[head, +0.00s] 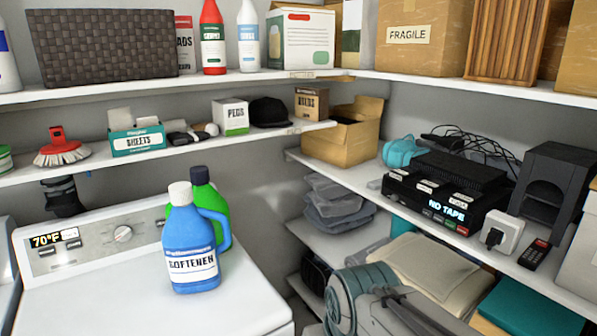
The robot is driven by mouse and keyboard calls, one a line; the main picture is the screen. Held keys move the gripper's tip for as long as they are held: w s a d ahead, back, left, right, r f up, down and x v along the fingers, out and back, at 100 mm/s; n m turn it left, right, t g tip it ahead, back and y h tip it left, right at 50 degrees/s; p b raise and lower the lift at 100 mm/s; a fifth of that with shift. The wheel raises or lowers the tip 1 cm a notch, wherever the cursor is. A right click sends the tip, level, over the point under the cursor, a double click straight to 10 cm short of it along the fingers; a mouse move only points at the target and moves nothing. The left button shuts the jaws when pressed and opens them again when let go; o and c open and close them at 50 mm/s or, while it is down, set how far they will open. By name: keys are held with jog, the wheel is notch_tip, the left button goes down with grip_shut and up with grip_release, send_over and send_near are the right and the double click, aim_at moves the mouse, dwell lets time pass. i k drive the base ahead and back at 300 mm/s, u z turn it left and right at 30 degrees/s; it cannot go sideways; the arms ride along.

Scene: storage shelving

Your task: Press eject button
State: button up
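A black tape player (437,205) stands on the right-hand middle shelf. Its lit display (446,211) reads "NO TAPE". A row of small buttons (440,220) with coloured labels, green and red among them, runs along its lower front. The labels are too small to read, so I cannot tell which one is eject. White labelled pieces lie on its top, and a black ribbed box (460,172) sits behind them.
A white plug adapter (502,234), a remote (534,254) and a black speaker-like box (550,190) stand right of the player. Loose cables (470,142) lie behind. A washer (140,290) with blue softener (190,240) fills the lower left. Folded cloths (425,272) lie below the shelf.

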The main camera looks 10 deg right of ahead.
aim_at(427, 211)
jog(key=z, duration=0.05)
jog(key=k, duration=0.95)
jog(key=u, duration=0.65)
jog(key=i, duration=1.05)
jog(key=z, duration=1.95)
